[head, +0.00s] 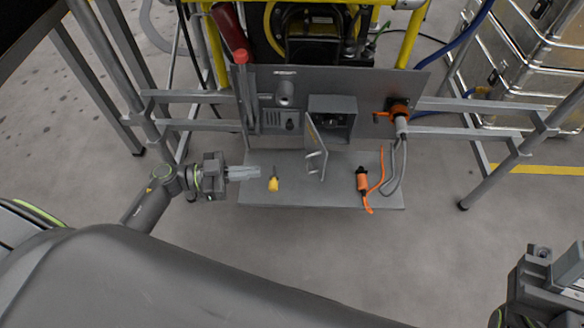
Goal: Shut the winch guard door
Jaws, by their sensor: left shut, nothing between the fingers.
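The winch guard door (315,146) is a small grey panel with a handle on its face. It stands open, jutting out toward me from the left side of a grey box (333,105) on the upright panel. The inside of the box looks dark. My left gripper (258,173) is shut and empty, low over the left end of the grey shelf, left of the door and apart from it. My right arm's end (548,280) shows only in part at the lower right, far from the door; its fingers are not clear.
On the shelf (330,199) are a small yellow item (273,184) close to my left gripper and an orange connector (362,180) with a strap right of the door. An orange plug (400,109) with grey cable hangs at the panel's right. A red lever (232,35) rises at upper left.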

